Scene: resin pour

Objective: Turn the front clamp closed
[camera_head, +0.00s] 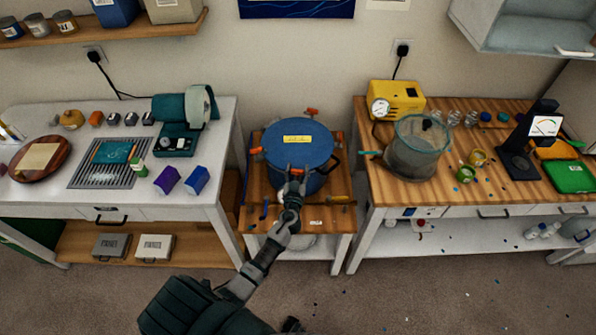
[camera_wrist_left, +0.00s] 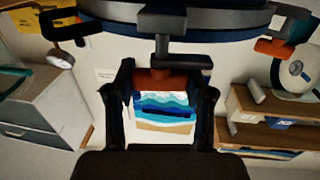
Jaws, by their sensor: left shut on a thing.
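The blue pressure pot (camera_head: 300,148) stands on the small wooden stand in the middle, its round lid on. Orange-handled clamps sit round its rim: one at the back (camera_head: 312,112), one at the left (camera_head: 256,150) and one at the right (camera_head: 336,153). My right gripper is not in view.
The left bench (camera_head: 60,195) holds a scale-like teal machine, a drain grid and small boxes. Tools lie on the stand before the pot. Floor in front is mostly clear.

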